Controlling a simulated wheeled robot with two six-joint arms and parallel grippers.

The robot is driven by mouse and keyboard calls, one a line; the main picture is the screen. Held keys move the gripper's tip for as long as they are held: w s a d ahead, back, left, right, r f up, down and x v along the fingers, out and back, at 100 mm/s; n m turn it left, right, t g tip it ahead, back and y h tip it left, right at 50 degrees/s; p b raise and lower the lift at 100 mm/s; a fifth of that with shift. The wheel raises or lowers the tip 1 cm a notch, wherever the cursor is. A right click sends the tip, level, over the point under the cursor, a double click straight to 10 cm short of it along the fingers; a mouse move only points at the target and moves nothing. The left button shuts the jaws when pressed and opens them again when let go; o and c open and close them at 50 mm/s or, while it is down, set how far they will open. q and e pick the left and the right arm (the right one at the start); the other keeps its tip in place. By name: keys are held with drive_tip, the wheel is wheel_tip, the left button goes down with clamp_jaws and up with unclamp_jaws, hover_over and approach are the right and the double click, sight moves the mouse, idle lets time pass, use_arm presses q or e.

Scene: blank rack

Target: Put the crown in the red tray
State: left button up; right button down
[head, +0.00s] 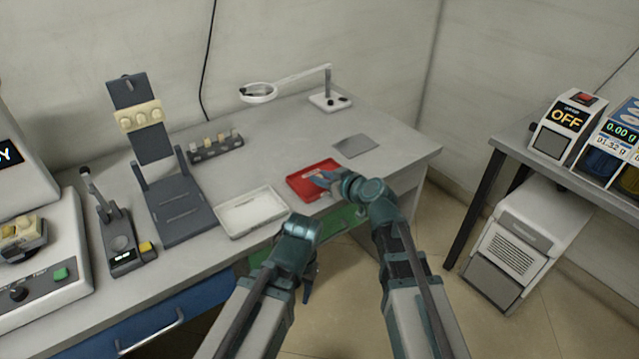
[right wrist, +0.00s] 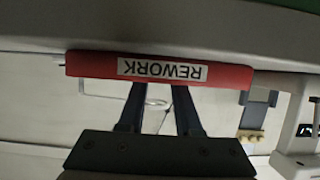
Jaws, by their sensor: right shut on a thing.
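The red tray (head: 333,163) lies on the bench towards its right front edge. Its front wall with a REWORK label also shows upside down in the right wrist view (right wrist: 90,65). My right gripper (head: 318,177) reaches low into the tray. Its fingers (right wrist: 158,90) pass behind the tray's wall in the right wrist view, so the tips are hidden there. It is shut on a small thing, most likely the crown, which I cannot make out. My left gripper (head: 308,290) hangs down in front of the bench, away from the tray; its jaws are unclear.
A white tray (head: 222,232) stands just left of the red tray. A grey plate (head: 355,146) lies behind on the right. A magnifier lamp (head: 330,101), a dark block rack (head: 215,149) and a dark stand (head: 180,215) occupy the back and left.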

drive_tip(key=shift+d+r, duration=0.1)
drive_tip(key=shift+f, duration=0.25)
drive_tip(key=c, duration=0.6)
unclamp_jaws()
drive_tip(key=shift+r, duration=0.1)
drive_tip(key=shift+r, duration=0.15)
